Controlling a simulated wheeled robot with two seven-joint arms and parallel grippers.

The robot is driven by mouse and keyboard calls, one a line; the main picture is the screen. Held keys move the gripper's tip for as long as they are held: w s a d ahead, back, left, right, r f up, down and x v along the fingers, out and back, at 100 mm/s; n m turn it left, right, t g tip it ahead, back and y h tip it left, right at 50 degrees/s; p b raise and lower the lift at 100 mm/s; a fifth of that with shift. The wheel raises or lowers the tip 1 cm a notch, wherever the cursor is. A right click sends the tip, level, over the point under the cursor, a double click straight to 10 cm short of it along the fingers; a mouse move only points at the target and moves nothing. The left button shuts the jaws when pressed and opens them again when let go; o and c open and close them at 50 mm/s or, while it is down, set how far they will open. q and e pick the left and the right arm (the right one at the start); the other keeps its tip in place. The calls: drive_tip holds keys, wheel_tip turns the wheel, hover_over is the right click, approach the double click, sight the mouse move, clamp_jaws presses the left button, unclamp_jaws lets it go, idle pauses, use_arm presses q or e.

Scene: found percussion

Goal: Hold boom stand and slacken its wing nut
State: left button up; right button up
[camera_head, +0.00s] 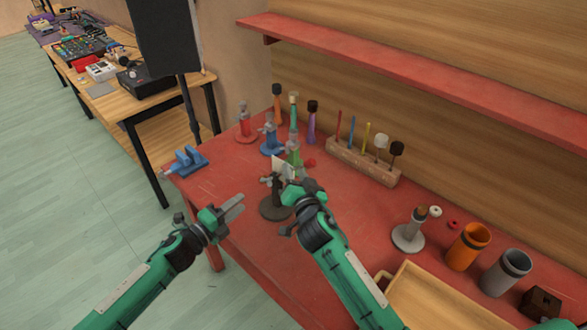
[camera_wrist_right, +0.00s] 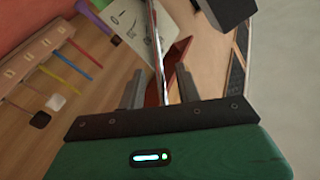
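A stand with a dark round base (camera_head: 274,208) and short dark post, which looks like the boom stand, is near the table's front edge. My right gripper (camera_head: 280,181) is at its upper part and hides much of it. In the right wrist view, the right fingers (camera_wrist_right: 158,90) are apart, with a thin metal rod (camera_wrist_right: 157,40) between them and gaps on both sides. My left gripper (camera_head: 238,206) is left of the stand, near the table edge, its fingers apart and empty. I cannot make out the wing nut. A small red knob (camera_head: 310,162) shows just behind.
A grey-based stand (camera_head: 407,238), an orange cup (camera_head: 466,248) and a wooden tray (camera_head: 402,280) are right. A pale card (camera_wrist_right: 128,22) lies beyond the rod.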

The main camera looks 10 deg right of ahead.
drive_tip(key=shift+w, duration=1)
clamp_jaws()
idle(0.4)
